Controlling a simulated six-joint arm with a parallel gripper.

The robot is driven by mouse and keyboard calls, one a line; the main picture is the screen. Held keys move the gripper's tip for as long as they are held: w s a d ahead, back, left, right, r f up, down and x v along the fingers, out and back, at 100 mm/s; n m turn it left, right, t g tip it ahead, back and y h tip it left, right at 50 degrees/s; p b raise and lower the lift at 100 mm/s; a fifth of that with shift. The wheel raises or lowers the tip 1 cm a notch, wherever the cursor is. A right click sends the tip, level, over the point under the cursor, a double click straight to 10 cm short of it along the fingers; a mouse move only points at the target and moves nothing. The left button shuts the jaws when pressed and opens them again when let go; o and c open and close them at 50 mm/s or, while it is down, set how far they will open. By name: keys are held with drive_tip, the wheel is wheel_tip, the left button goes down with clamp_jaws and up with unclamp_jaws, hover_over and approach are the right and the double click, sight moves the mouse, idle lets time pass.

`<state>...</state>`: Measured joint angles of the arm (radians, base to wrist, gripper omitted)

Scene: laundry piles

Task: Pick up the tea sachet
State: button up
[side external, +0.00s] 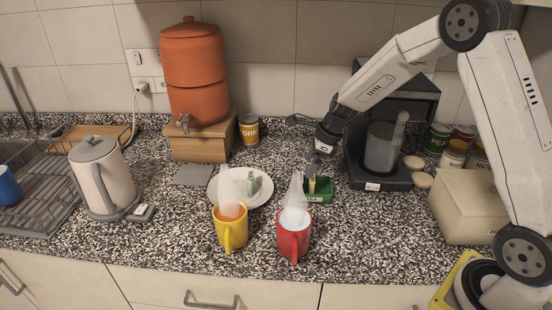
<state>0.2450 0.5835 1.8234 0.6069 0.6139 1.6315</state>
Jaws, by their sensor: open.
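A small green box (327,190) with a white label stands on the counter behind the red mug. A small yellowish upright piece, which looks like a tea sachet (311,185), shows in it. A pale green and white piece (251,184) stands on the white plate (263,196); I cannot tell if it is also a sachet. My gripper (314,165) is open, pointing down just above and behind the green box. Its fingers are small in this view, and nothing clearly shows between them.
A yellow mug (231,238) and a red mug (294,243), each with a translucent cone, stand in front. A dark coffee machine (372,182) is close on the right.

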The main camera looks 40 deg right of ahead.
sight(301, 177)
drive_tip(key=shift+f, duration=0.1)
drive_tip(key=shift+a+x, duration=0.2)
drive_tip(key=shift+x, duration=2.25)
drive_tip(key=c, duration=1.1)
